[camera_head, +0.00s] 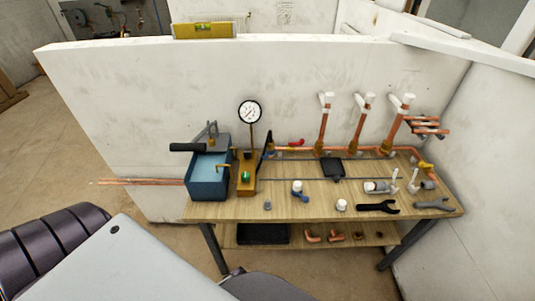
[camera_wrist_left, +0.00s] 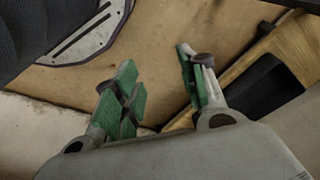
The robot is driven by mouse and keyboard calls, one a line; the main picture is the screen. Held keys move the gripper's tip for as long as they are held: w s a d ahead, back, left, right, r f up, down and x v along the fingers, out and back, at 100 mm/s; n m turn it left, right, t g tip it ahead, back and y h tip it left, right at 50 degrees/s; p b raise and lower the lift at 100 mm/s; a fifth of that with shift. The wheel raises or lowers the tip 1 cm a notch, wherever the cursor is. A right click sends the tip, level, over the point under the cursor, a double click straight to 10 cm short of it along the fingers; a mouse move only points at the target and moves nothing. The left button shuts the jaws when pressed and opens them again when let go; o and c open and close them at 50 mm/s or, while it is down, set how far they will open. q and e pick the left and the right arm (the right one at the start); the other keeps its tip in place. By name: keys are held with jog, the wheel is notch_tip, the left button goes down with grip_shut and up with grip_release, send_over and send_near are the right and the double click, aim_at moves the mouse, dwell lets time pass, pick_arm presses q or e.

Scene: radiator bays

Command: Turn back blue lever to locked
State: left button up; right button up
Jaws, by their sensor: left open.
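In the head view a dark blue lever (camera_head: 267,142) stands upright at the left end of the copper pipe, just right of the pressure gauge (camera_head: 249,112). Its exact angle is hard to tell at this size. A red lever (camera_head: 296,143) lies along the pipe to its right, and a yellow lever (camera_head: 426,165) is at the pipe's right end. In the left wrist view my left gripper (camera_wrist_left: 156,62) is open and empty, with green pads apart over the floor. It is away from the blue lever, which that view does not show. My right gripper is not in view.
The wooden bench (camera_head: 330,205) holds a blue water box (camera_head: 207,187), a loose white valve with a blue part (camera_head: 300,190) and a black wrench (camera_head: 378,207). White walls close the back and right. Copper pipes (camera_head: 140,182) jut out left of the bench.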

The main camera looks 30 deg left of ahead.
pick_arm(q)
jog(key=w+r, duration=0.4)
jog(key=r, duration=0.3)
jog(key=w+r, duration=0.3)
jog(key=r, duration=0.5)
notch_tip(320, 180, up, 38)
jog(key=n+t+p, duration=0.2)
jog(key=n+t, duration=0.1)
send_over(264, 154)
jog(key=s, duration=0.6)
jog(key=shift+a+f, duration=0.1)
jog(key=shift+f, duration=0.1)
jog(key=shift+f, duration=0.1)
jog(key=shift+p+x, duration=0.6)
jog(key=shift+x, duration=6.25)
jog(key=shift+s+f, duration=0.1)
jog(key=shift+s, duration=0.1)
grip_shut()
